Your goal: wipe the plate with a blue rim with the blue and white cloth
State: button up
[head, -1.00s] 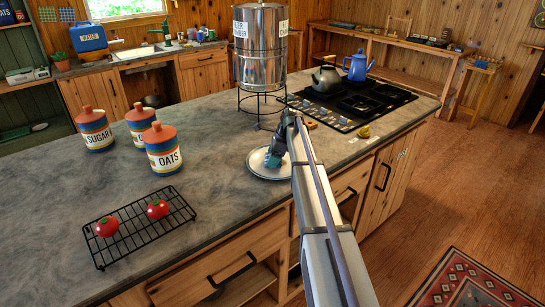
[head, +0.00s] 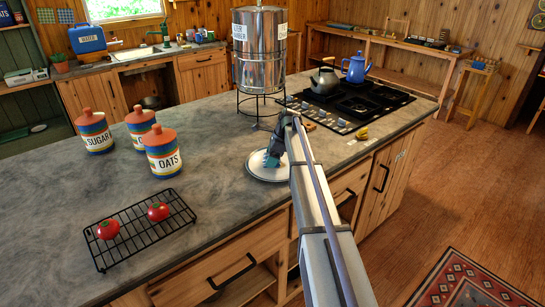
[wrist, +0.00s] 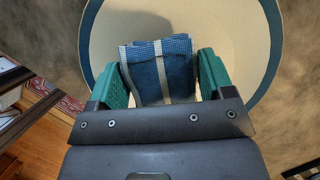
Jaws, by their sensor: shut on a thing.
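The plate with a blue rim (head: 258,176) lies on the grey counter, to the left of my arm in the head view. In the wrist view its pale face and blue rim (wrist: 274,40) fill the upper middle. My gripper (wrist: 162,78) is shut on the blue and white cloth (wrist: 162,65), which is folded between the green fingers. The cloth is over the plate, and in the head view the gripper (head: 272,160) is at the plate. I cannot tell for certain whether the cloth touches the plate. My arm hides the plate's right side in the head view.
A steel water filter on a black stand (head: 259,55) stands behind the plate. The stove (head: 350,102) with a kettle (head: 326,80) and blue pot is to the right. Canisters (head: 162,152) and a black rack (head: 138,232) with two tomatoes stand left. Counter left of the plate is clear.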

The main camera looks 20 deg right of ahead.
jog(key=shift+p+v, duration=0.7)
jog(key=shift+v, duration=0.35)
jog(key=r+p, duration=0.4)
jog(key=shift+w+a+r, duration=0.1)
jog(key=shift+w+a, duration=0.1)
